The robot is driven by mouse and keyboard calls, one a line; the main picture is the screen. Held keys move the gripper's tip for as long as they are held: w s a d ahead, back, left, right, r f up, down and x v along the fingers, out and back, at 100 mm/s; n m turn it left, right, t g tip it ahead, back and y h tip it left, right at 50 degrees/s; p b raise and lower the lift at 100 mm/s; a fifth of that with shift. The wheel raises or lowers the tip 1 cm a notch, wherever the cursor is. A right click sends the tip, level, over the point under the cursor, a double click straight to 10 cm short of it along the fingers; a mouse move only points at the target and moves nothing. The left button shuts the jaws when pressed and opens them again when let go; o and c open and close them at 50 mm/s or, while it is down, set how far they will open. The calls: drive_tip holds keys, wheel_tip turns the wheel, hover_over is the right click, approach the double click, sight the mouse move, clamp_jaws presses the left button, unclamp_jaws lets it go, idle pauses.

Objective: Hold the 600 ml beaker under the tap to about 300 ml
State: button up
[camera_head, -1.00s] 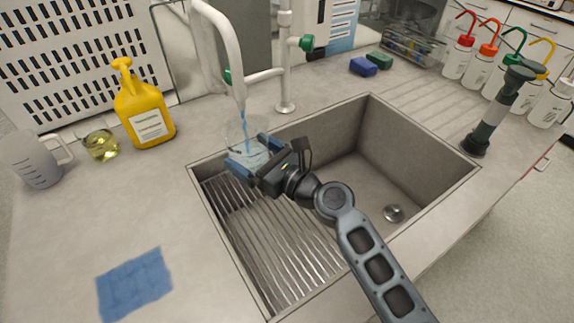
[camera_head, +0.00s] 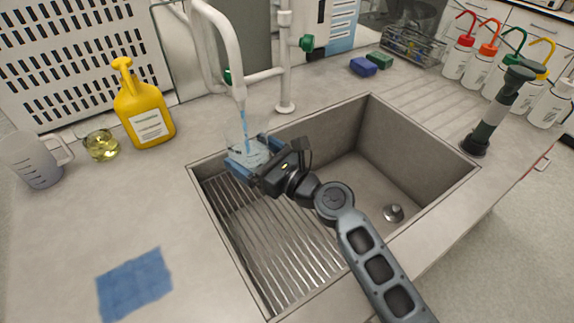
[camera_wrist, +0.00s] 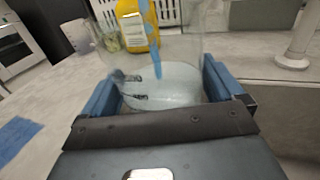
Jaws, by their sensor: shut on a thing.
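The clear glass beaker (camera_head: 236,131) is between the blue fingers of my gripper (camera_head: 252,157), under the white tap (camera_head: 238,88) at the sink's back left. A blue stream of water (camera_head: 244,122) runs from the tap into it. In the wrist view the beaker (camera_wrist: 190,50) looks upright between the fingers of my gripper (camera_wrist: 160,95), with pale water (camera_wrist: 170,88) in its lower part. I cannot read a level against the markings.
The sink (camera_head: 425,170) has a ribbed left part and a drain at the right. A yellow bottle (camera_head: 145,112), a small glass with yellow liquid (camera_head: 101,146) and a plastic jug (camera_head: 35,160) stand left. A blue cloth (camera_head: 134,284) lies front left.

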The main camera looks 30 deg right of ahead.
drive_tip(key=shift+r, duration=0.1)
drive_tip(key=s+d, duration=0.5)
drive_tip(key=s, duration=0.3)
drive_tip(key=shift+s+d, duration=0.2)
drive_tip(key=shift+s, duration=0.1)
